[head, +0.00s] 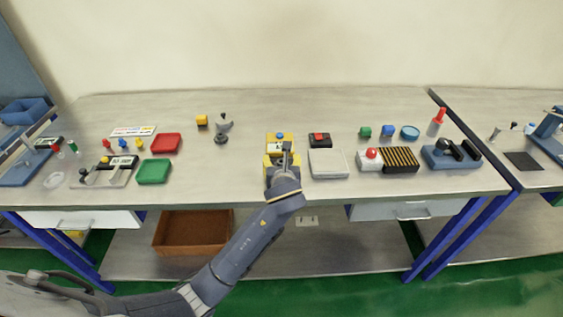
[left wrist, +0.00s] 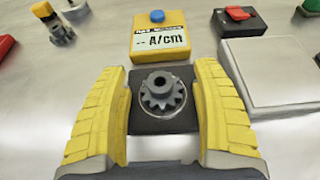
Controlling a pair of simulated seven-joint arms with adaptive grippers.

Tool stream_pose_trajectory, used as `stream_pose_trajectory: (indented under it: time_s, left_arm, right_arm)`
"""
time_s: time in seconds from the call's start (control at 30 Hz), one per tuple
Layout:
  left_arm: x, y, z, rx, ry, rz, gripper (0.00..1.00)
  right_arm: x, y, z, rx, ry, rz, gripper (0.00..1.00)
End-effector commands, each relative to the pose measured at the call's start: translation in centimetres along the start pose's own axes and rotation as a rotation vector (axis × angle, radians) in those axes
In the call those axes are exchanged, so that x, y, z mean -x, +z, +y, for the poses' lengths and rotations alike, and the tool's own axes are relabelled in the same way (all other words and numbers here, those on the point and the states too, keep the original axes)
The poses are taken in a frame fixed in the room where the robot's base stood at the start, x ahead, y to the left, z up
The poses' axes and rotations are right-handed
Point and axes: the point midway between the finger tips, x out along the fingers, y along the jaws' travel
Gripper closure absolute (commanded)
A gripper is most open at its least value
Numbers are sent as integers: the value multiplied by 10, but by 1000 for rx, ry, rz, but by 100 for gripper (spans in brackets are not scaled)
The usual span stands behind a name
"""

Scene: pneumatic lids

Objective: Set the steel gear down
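The steel gear (left wrist: 162,90) is a small grey toothed piece with a central hole. In the left wrist view it appears to rest on a round shiny plate on the dark base (left wrist: 160,121) of a yellow device. My left gripper (head: 281,160) is over the front middle of the table. Its yellow fingers (left wrist: 163,112) stand apart on either side of the gear, with visible gaps on both sides. The fingers look open and not touching it. In the head view the gripper largely hides the gear. My right gripper is not in view.
The yellow device (left wrist: 158,36) with a blue button and display stands just behind the gear. A pale flat plate (head: 328,163) and a red-button box (head: 320,140) are close on the right. A green tray (head: 154,171) and red tray (head: 166,143) lie left, with clear table between.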

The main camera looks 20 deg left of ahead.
Motion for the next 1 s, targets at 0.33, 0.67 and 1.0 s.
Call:
stream_pose_trajectory:
  time_s: [0.33, 0.67, 1.0]
  left_arm:
    - [2, 4, 0, 2, -1, -1, 33]
    - [50, 3, -1, 3, -4, 0, 33]
    - [102, 3, 0, 3, -2, 0, 33]
  right_arm:
    - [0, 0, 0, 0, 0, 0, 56]
    - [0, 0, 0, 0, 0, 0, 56]
    - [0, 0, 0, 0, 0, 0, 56]
